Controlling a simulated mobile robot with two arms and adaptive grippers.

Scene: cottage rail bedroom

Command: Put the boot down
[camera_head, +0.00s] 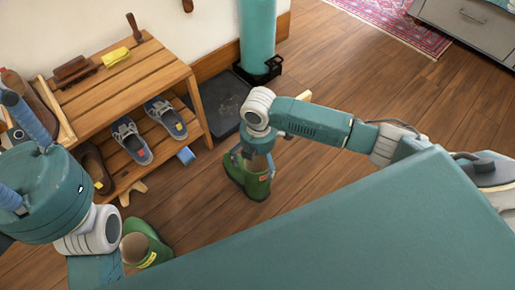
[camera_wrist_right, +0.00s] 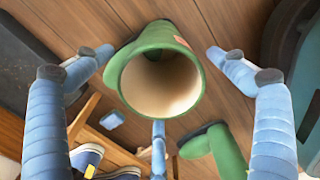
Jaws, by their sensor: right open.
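A green boot (camera_head: 257,186) with a reddish label stands upright on the wooden floor, its open top facing up. My right gripper (camera_head: 252,157) is right above and around its top. In the right wrist view the boot's round cream-lined opening (camera_wrist_right: 162,83) lies between my spread blue fingers, with visible gaps at both sides. A second green boot (camera_head: 152,243) stands at the lower left, partly hidden by my body; it also shows in the wrist view (camera_wrist_right: 226,150). My left gripper (camera_head: 14,150) is at the left edge, partly cut off; its jaw state is unclear.
A wooden bench (camera_head: 130,75) holds brushes and a yellow cloth (camera_head: 116,57), with shoes (camera_head: 131,141) on its lower shelf. A small blue block (camera_head: 186,155) lies near the shelf's edge. A dark tray (camera_head: 222,104) lies behind the boot.

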